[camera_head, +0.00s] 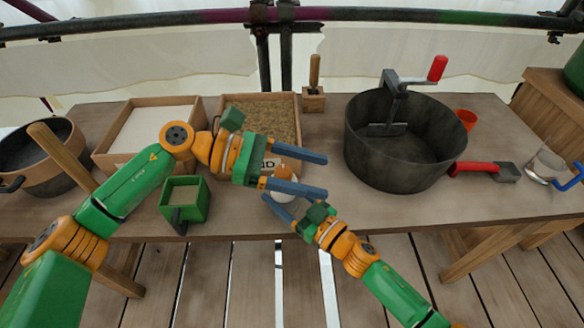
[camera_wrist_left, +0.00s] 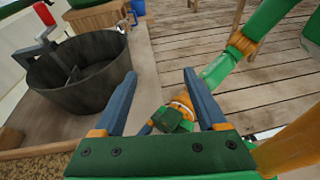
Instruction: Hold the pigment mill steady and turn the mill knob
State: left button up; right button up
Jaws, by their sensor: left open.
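The pigment mill looks to be the large dark grey pot (camera_head: 400,165) on the right half of the table. A metal crank rises from its far rim and carries a red knob (camera_head: 438,68), upright at the crank's end. In the left wrist view the pot (camera_wrist_left: 85,95) stands at the upper left, with its red knob (camera_wrist_left: 44,14). My left gripper (camera_head: 326,174) is open and empty, left of the pot and apart from it. My right gripper (camera_head: 278,205) is just below it, also apart from the pot; its second finger is not clear.
A green box (camera_head: 185,200), a grain tray (camera_head: 262,115) and a pale tray (camera_head: 150,128) are at left.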

aim_at(290, 169)
pick_arm(q)
jog(key=a+f+n+t+y, duration=0.1)
jog(key=a+f+n+t, duration=0.6)
jog(key=a+n+t, duration=0.55)
jog(key=w+d, duration=0.2)
jog(key=d, duration=0.1)
jog(key=w+d+m+t, duration=0.1)
jog(key=w+d, duration=0.2)
jog(key=d, duration=0.1)
jog(key=w+d+m, duration=0.1)
jog(key=w+d, duration=0.2)
jog(key=shift+d, duration=0.15)
grip_shut()
